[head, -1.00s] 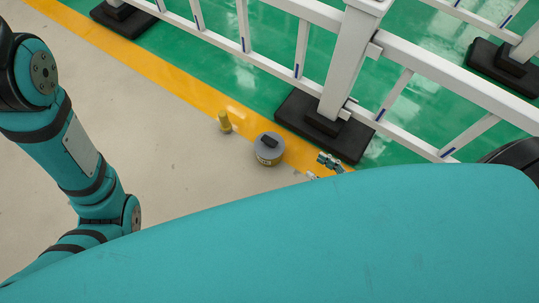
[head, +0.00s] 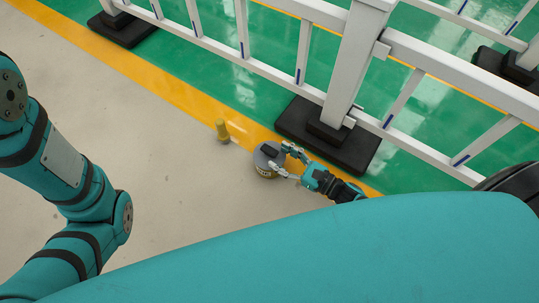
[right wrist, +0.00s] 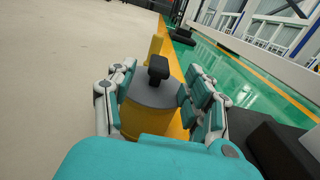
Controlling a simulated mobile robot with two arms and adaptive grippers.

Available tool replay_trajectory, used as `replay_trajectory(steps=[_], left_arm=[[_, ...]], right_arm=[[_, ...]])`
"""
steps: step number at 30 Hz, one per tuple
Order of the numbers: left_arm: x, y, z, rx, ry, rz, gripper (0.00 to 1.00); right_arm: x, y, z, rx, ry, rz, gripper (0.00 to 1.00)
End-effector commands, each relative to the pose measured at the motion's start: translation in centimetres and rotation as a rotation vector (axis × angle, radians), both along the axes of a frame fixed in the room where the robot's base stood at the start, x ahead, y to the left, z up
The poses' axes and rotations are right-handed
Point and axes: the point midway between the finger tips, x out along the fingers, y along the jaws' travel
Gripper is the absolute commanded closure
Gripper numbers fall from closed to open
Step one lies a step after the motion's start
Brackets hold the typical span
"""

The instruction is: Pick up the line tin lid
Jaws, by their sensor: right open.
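The line tin lid (head: 264,157) is a grey disc with a black knob on top. It sits on a yellow tin (head: 264,172) standing on the floor by the yellow line. In the right wrist view the lid (right wrist: 152,93) lies straight ahead with its black knob (right wrist: 158,69) upright. My right gripper (head: 287,162) is open at the tin's right side. In the right wrist view its fingers (right wrist: 157,100) spread on both sides of the lid, apart from the knob. My left arm shows at the left, but its gripper is out of view.
A white fence (head: 345,65) with a black foot (head: 328,135) stands close behind on the right. Bare floor lies to the left.

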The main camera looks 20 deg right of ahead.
Motion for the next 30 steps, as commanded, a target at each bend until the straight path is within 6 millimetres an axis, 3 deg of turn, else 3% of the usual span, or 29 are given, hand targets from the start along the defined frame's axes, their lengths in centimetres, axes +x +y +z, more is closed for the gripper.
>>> replay_trajectory(steps=[5, 9, 17, 27, 30], left_arm=[[0.0, 0.0, -2.4, 0.001, -0.001, 0.0, 0.6], [0.0, 0.0, -2.9, 0.001, 0.0, 0.0, 0.6], [0.0, 0.0, -2.8, 0.001, 0.0, 0.0, 0.6], [0.0, 0.0, -2.8, 0.001, 0.001, 0.001, 0.6], [0.0, 0.0, -2.8, 0.001, 0.001, 0.001, 0.6]], right_arm=[[2.2, 1.9, -0.3, 0.001, -0.006, 0.002, 0.48], [3.3, 2.7, -0.1, 0.001, -0.003, 0.001, 0.48], [3.5, 2.9, 0.1, 0.001, -0.001, 0.0, 0.48], [3.4, 2.9, 0.1, 0.001, -0.001, 0.0, 0.93], [3.4, 2.9, 0.1, 0.001, -0.002, 0.0, 1.0]])
